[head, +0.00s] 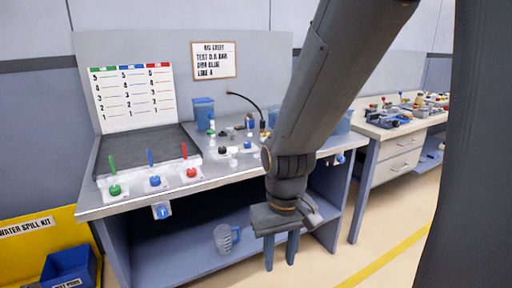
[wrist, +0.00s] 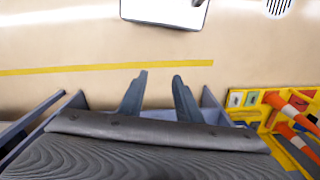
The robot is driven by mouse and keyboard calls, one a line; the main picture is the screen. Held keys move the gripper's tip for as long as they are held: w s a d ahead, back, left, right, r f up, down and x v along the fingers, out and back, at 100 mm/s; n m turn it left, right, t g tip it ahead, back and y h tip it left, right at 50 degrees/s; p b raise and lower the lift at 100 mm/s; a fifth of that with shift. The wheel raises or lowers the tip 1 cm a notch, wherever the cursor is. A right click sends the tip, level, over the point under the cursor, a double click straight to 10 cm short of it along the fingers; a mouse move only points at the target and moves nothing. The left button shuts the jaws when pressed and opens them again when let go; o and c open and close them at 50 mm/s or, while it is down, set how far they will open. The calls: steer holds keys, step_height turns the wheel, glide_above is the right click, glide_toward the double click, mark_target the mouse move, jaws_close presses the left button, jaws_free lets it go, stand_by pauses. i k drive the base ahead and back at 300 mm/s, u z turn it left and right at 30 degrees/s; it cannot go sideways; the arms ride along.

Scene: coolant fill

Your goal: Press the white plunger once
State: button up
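I cannot clearly pick out the white plunger at this size. A cluster of small fittings (head: 234,150) with white, black and blue parts stands on the grey bench in the head view, left of my arm, and the plunger cannot be told apart there. My gripper (head: 280,258) hangs in front of the bench, below its top, with its fingers pointing down. In the wrist view my gripper (wrist: 157,86) has its two fingers apart with nothing between them. My arm hides part of the bench's right side.
The bench (head: 200,178) carries green (head: 114,190), blue (head: 154,181) and red (head: 191,172) knobs at its front left. A clear jug (head: 223,238) stands on the lower shelf. A yellow spill-kit bin (head: 30,255) is at left. A second cluttered bench (head: 405,124) stands at right.

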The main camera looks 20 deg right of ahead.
mark_target(233, 150)
steer(key=k, duration=0.65)
steer(key=z, duration=0.5)
steer(key=i, duration=1.5)
steer(key=u, duration=0.85)
